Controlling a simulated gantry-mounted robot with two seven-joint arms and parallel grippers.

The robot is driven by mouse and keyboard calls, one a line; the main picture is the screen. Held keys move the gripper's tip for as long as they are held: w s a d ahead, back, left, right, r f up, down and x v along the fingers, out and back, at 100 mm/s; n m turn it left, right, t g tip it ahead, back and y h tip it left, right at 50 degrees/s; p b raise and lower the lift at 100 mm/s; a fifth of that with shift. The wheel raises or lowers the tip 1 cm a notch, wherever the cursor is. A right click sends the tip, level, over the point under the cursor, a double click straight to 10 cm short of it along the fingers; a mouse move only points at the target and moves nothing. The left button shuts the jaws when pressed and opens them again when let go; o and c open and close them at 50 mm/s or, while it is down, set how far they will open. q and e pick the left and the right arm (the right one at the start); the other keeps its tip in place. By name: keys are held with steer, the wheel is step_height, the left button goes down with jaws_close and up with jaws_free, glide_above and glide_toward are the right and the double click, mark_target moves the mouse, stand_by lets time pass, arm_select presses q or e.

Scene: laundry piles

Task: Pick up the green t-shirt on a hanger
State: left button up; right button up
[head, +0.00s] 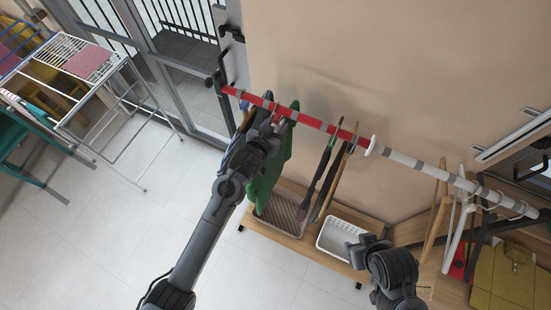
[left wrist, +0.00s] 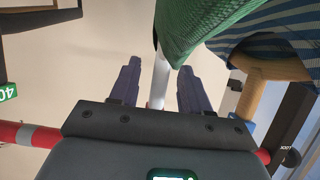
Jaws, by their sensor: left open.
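The green t-shirt (head: 272,170) hangs on the red part of the rail (head: 310,122), partly hidden by my left arm. My left gripper (head: 272,128) is at the rail beside the top of the shirt. The green cloth (left wrist: 205,25) is just beyond the fingertips; contact cannot be told. My right gripper (head: 365,248) is low at the right, away from the shirt; its fingers are unclear.
A blue striped garment (left wrist: 285,35) hangs close beside the shirt on a wooden hanger (left wrist: 270,68). Dark and wooden empty hangers (head: 330,178) hang to the right. Below are a white basket (head: 338,238) and a wooden bench (head: 285,240). A drying rack (head: 85,75) stands left.

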arm_select(q)
jaws_close()
arm_select(e)
steer(key=shift+a, duration=0.1)
arm_select(q)
steer(key=shift+r, duration=0.1)
stand_by(0.6)
